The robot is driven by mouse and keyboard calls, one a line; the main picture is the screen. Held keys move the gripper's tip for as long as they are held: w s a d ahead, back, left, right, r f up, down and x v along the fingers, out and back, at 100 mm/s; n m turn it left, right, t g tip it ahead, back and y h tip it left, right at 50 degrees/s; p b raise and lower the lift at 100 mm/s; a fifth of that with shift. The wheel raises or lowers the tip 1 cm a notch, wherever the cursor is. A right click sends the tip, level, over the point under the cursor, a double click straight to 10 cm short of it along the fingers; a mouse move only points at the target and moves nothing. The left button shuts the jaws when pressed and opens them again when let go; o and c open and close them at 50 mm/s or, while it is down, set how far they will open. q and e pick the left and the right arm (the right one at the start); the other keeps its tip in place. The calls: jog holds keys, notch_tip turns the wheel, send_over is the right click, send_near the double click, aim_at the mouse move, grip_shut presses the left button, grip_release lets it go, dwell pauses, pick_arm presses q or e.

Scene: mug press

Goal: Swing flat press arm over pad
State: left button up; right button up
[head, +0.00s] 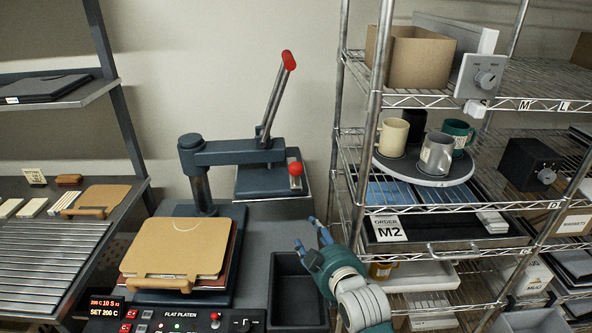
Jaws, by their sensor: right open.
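The flat press arm (235,152) is dark blue and reaches right from its round post (201,190). Its flat platen (262,181) hangs at the arm's right end, off to the back right of the pad. A red ball knob (295,169) sits at the platen's right, and a lever with a red grip (288,60) rises above it. The pad is mostly hidden under a tan board with a handle (176,246) at the front left. My right gripper (309,234) is open and empty, in front of and below the red knob. My left gripper is out of view.
A dark empty bin (297,291) stands just left of my right gripper. The control panel (180,320) is at the front edge. A wire rack with mugs (435,155) stands close on the right. A slatted bench (50,255) is on the left.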

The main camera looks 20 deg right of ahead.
aim_at(298, 174)
jog(key=w+r+t, duration=0.4)
jog(key=w+r, duration=0.4)
jog(key=r, duration=0.1)
jog(key=shift+n, duration=0.4)
jog(key=w, duration=0.3)
jog(key=w+p, duration=0.1)
jog(key=w, duration=0.5)
jog(key=shift+w+d+r, duration=0.2)
jog(key=shift+w+d, duration=0.1)
jog(key=shift+d, duration=0.1)
grip_shut()
jog(key=shift+s+f, duration=0.1)
